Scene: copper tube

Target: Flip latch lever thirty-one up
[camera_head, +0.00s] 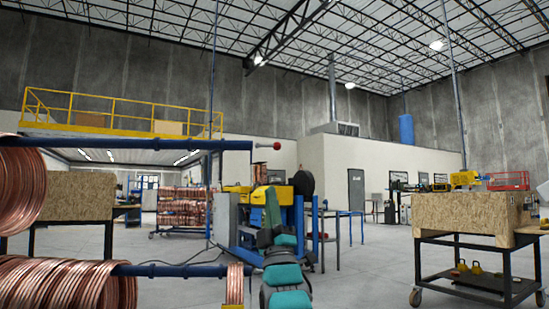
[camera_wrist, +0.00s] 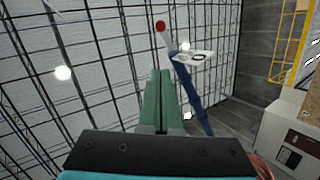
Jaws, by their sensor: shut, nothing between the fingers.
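A latch lever with a red ball knob (camera_head: 276,145) sits at the free end of the upper blue bar (camera_head: 150,143). It points right, roughly level, in the head view. In the wrist view the red knob (camera_wrist: 160,25) is beyond my fingertips, on a pale stem at the end of the blue bar (camera_wrist: 192,92). A white tag (camera_wrist: 194,58) hangs by that end; its number is too small to read. My gripper (camera_head: 271,190) has green fingers pointing up, below the knob and apart from it. The fingers (camera_wrist: 161,72) are shut together and empty.
Copper coils (camera_head: 65,284) hang on a lower blue bar (camera_head: 180,270) at left, with one narrow coil (camera_head: 235,284) near its end beside my arm. A wooden-box cart (camera_head: 470,215) stands at right. A blue and yellow machine (camera_head: 290,215) stands behind my gripper.

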